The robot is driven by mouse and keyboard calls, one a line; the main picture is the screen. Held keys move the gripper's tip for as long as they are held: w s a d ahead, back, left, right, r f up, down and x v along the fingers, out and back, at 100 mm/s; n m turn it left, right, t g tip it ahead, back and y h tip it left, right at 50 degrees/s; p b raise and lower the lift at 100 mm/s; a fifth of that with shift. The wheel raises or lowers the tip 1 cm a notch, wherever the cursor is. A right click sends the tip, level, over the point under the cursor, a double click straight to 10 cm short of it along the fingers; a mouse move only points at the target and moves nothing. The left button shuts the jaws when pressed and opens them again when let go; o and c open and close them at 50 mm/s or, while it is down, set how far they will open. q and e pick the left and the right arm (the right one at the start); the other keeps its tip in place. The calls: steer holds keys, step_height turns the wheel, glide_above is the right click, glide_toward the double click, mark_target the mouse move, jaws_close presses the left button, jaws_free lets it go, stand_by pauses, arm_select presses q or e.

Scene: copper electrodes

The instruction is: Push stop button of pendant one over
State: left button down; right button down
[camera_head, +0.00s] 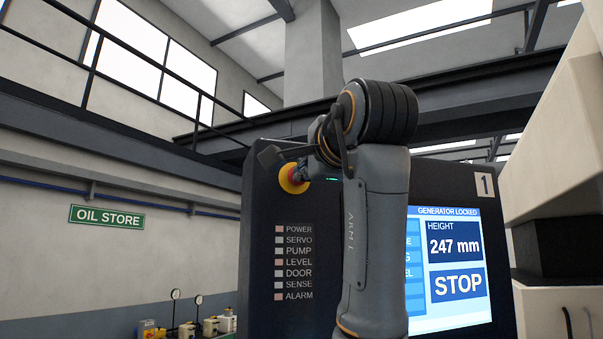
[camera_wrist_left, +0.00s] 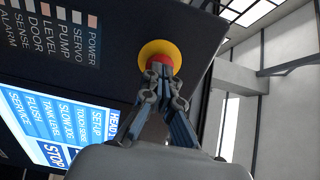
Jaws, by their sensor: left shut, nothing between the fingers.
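The stop button is a red mushroom head on a yellow ring (camera_head: 291,181), on the upper left of the dark pendant (camera_head: 262,215), which bears a label "1" (camera_head: 484,185). My left gripper (camera_head: 304,170) is shut and empty, right at the button and partly covering it. In the left wrist view the shut fingertips (camera_wrist_left: 159,72) overlap the lower part of the red button head (camera_wrist_left: 161,60). I cannot tell whether they touch or press it. The pendant's screen (camera_head: 455,255) reads "GENERATOR LOCKED", "247 mm" and "STOP"; my arm hides its left part. My right gripper is not in view.
A column of labelled indicators (camera_head: 279,262) runs down the pendant below the button. A pale machine body (camera_head: 560,130) stands close at the right. An "OIL STORE" sign (camera_head: 107,216) hangs on the left wall, with small containers (camera_head: 210,327) below. Open space lies left of the pendant.

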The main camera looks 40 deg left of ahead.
arm_select(q)
steer(key=shift+d, duration=0.15)
steer(key=b+v, duration=0.1)
steer(key=v, duration=0.2)
steer(key=shift+s+d, duration=0.2)
steer(key=shift+d, duration=0.15)
steer(key=v, duration=1.2)
